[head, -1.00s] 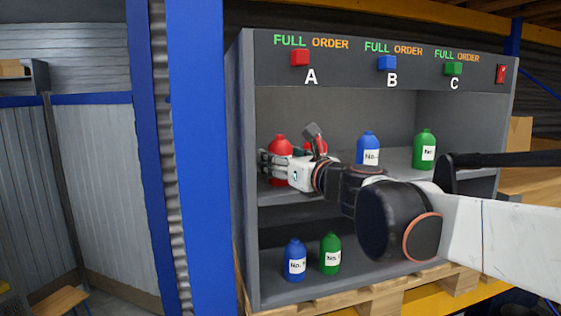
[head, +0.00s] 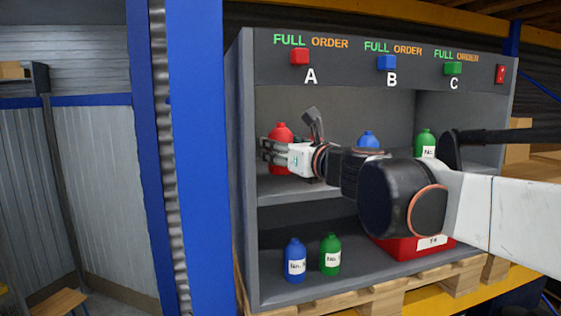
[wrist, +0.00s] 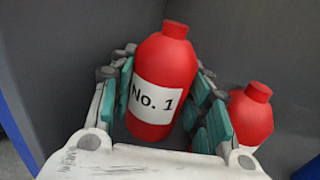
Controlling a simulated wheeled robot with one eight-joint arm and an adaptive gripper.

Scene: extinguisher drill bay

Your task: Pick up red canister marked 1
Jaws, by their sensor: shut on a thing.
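The red canister labelled No. 1 (wrist: 155,97) stands between my gripper's (wrist: 166,68) teal finger pads in the wrist view, slightly tilted in the picture. My gripper is shut on it. In the head view the red canister (head: 281,131) is at the left of the middle shelf bay, partly covered by my gripper (head: 274,153). It appears raised a little above the shelf. A second red canister (wrist: 250,117) stands just right of my fingers in the wrist view. My wrist hides it in the head view.
The grey cabinet (head: 243,200) has side walls and a top panel close around my arm. A blue canister (head: 368,139) and a green canister (head: 426,140) are on the middle shelf. Below stand a blue canister (head: 295,262), a green canister (head: 330,256) and a red box (head: 405,250).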

